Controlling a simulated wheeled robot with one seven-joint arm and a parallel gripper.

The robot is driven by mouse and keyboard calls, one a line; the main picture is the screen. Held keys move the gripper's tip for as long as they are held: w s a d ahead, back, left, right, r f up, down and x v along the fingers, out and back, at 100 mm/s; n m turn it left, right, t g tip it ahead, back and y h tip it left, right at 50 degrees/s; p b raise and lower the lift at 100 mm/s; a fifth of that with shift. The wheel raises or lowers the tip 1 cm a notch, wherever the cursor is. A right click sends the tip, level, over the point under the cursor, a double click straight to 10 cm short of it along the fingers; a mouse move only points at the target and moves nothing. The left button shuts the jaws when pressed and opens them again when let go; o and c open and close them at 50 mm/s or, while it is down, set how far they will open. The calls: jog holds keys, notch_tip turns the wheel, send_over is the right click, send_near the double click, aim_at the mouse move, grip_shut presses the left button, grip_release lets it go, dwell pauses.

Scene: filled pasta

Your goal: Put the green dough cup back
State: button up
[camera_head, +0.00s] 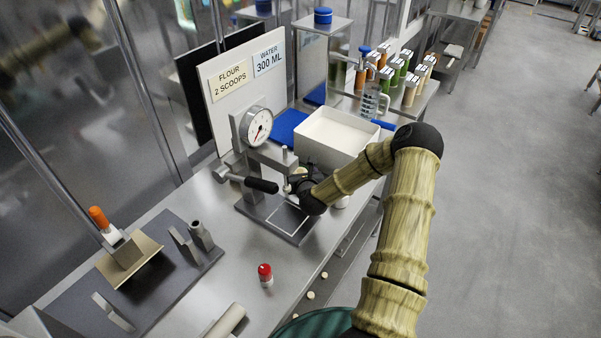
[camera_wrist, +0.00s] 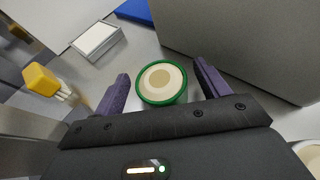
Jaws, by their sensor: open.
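The green dough cup (camera_wrist: 147,99) shows in the wrist view as a round green rim around pale dough with a darker round middle. It stands upright on the grey surface. My gripper (camera_wrist: 160,74) is open, with one dark purple finger on each side of the cup. A gap shows between the cup and each finger. In the head view my gripper (camera_head: 298,178) is beside the press, in front of the white bin, and my wrist hides the cup there.
The white bin (camera_head: 327,150) stands close behind my gripper. The press with its round gauge (camera_head: 256,126) and black handle (camera_head: 261,185) is just left. A red-capped jar (camera_head: 265,275) stands nearer on the counter. A rack of several colored tubes (camera_head: 395,75) is at the back.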

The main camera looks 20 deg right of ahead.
jog(key=b+v, duration=0.1)
jog(key=v, duration=0.6)
dwell(0.5)
